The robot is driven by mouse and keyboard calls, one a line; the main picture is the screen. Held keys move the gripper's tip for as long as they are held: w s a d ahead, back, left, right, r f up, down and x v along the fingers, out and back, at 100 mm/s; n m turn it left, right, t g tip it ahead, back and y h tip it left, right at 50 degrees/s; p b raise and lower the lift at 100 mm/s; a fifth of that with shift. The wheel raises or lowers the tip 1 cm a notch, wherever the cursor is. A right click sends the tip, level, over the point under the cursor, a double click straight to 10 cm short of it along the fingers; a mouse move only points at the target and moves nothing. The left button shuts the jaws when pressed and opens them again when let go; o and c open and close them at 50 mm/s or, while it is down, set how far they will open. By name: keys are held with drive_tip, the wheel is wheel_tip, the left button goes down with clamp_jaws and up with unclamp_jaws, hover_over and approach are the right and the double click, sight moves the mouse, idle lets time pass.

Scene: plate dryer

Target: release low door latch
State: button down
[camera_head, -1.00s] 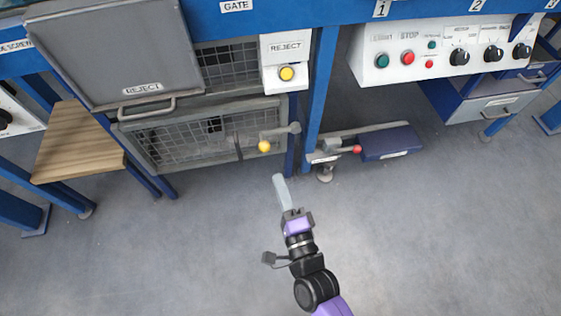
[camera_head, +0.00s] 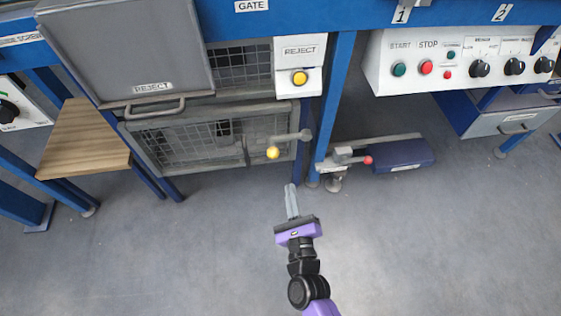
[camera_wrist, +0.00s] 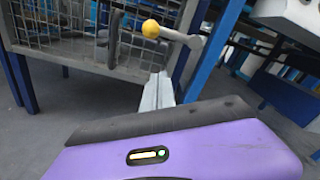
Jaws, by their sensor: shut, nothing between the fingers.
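The low mesh door (camera_head: 195,140) sits under the grey REJECT hatch, closed as far as I can see. Its latch is a grey lever (camera_head: 292,136) with a yellow ball knob (camera_head: 273,153) at the door's right end. In the wrist view the yellow knob (camera_wrist: 151,29) is at upper middle, with the lever arm (camera_wrist: 180,38) running right to a pivot by the blue post. My gripper (camera_head: 291,187) is shut and empty, its fingers pointing up toward the latch. In the wrist view the fingertips (camera_wrist: 158,80) lie below the knob, apart from it.
A blue post (camera_head: 331,110) stands right of the door. A clamp with a red knob (camera_head: 367,160) and a blue pedal box (camera_head: 400,155) sit right of it. A wooden shelf (camera_head: 85,140) is at left. The yellow REJECT button (camera_head: 300,78) is above. Floor in front is clear.

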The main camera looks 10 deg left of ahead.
drive_tip(key=b+x, duration=0.3)
drive_tip(key=x, duration=0.7)
drive_tip(key=shift+s+a+r+p, duration=0.25)
drive_tip(key=shift+s+r+p, duration=0.05)
drive_tip(key=shift+r+p, duration=0.25)
drive_tip(key=shift+s+a+r+p, duration=0.25)
drive_tip(key=shift+s+r+p, duration=0.05)
drive_tip(key=shift+r+p, duration=0.25)
drive_tip(key=shift+s+a+r+p, duration=0.25)
drive_tip(key=shift+s+r+p, duration=0.05)
drive_tip(key=shift+r+p, duration=0.3)
